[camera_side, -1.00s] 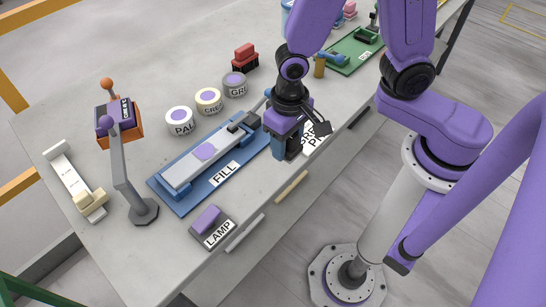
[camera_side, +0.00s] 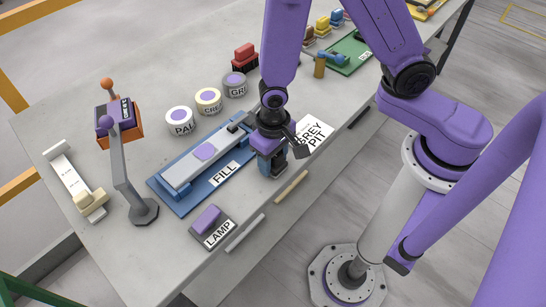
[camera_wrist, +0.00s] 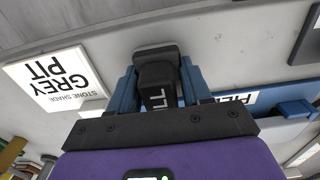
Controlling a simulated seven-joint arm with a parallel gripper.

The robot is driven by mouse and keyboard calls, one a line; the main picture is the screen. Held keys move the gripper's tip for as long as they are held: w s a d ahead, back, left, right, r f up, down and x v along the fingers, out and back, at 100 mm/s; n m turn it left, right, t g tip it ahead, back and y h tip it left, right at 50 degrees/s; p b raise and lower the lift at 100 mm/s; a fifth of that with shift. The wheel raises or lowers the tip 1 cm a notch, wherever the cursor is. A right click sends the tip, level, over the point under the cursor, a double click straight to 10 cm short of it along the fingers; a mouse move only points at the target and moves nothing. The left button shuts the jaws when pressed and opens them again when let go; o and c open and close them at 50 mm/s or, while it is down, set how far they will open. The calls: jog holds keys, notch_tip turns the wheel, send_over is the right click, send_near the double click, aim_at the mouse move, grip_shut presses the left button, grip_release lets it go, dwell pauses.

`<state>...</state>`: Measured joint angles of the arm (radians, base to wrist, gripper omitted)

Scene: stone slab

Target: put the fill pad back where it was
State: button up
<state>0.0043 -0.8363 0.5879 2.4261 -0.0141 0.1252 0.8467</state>
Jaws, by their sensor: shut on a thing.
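My gripper (camera_side: 271,164) is at the right end of the blue FILL board (camera_side: 184,207), near the front of the bench. In the wrist view its two blue fingers are shut on a dark pad (camera_wrist: 157,58) with white letters, of which "LL" shows; I take it to be the fill pad. The pad is mostly hidden in the side view. The blue board bears a long grey bar (camera_side: 181,174) with a purple square on top and a white FILL label (camera_side: 225,174). Whether the held pad touches the bench, I cannot tell.
A white GREY PIT card (camera_side: 313,131) lies right of my gripper. It also shows in the wrist view (camera_wrist: 58,82). A LAMP switch (camera_side: 207,219) and a lamp stand (camera_side: 143,211) are at the left. Several round labelled pots (camera_side: 209,98) stand behind the board. A green tray (camera_side: 352,58) is farther back.

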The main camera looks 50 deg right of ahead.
jog(key=shift+f, duration=0.1)
jog(key=o, duration=1)
notch_tip(320, 180, up, 12)
jog(key=shift+r, duration=0.15)
jog(key=s+d+r+n, duration=0.2)
jog(key=s+d+n, duration=0.2)
jog(key=s+d+r+n, duration=0.2)
jog(key=s+d+n, duration=0.2)
jog(key=s, duration=0.1)
jog(key=s+d+r+n, duration=0.2)
jog(key=s+d+n, duration=0.2)
jog(key=shift+s+d+r+n, duration=0.25)
jog(key=shift+s+d+n, duration=0.05)
jog(key=shift+d, duration=0.05)
